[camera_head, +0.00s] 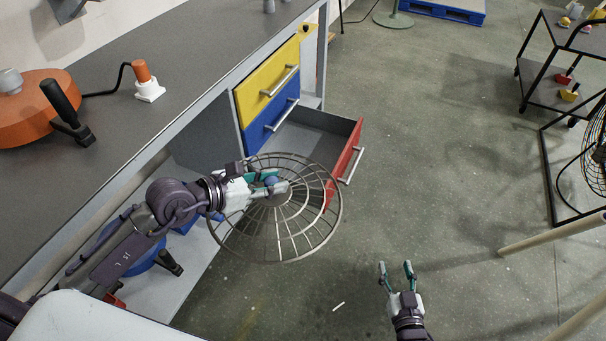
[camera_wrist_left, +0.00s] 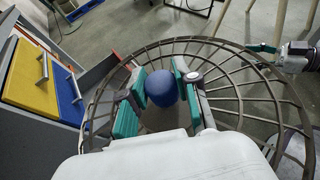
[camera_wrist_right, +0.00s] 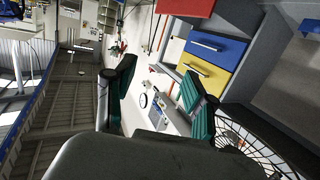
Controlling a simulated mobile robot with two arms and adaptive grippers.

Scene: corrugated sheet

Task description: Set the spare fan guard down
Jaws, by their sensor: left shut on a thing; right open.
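The spare fan guard is a round grey wire cage (camera_head: 283,199), held in the air in front of the drawer unit. My left gripper (camera_head: 268,184) is shut on its centre. In the left wrist view, the fingers (camera_wrist_left: 160,92) close on a blue round knob (camera_wrist_left: 161,88), with the guard's wire rings (camera_wrist_left: 230,88) spreading around. In the head view the guard overlaps the open red drawer (camera_head: 345,160); I cannot tell whether they touch. My right gripper (camera_head: 396,273) is open and empty above the floor. The guard's edge also shows in the right wrist view (camera_wrist_right: 262,152).
A grey worktop (camera_head: 190,60) holds an orange round device (camera_head: 35,110). Yellow (camera_head: 268,82) and blue (camera_head: 270,122) drawers are shut above the red one. Black-framed carts stand at the right, beside pale poles (camera_head: 550,232). The middle floor (camera_head: 430,150) is clear.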

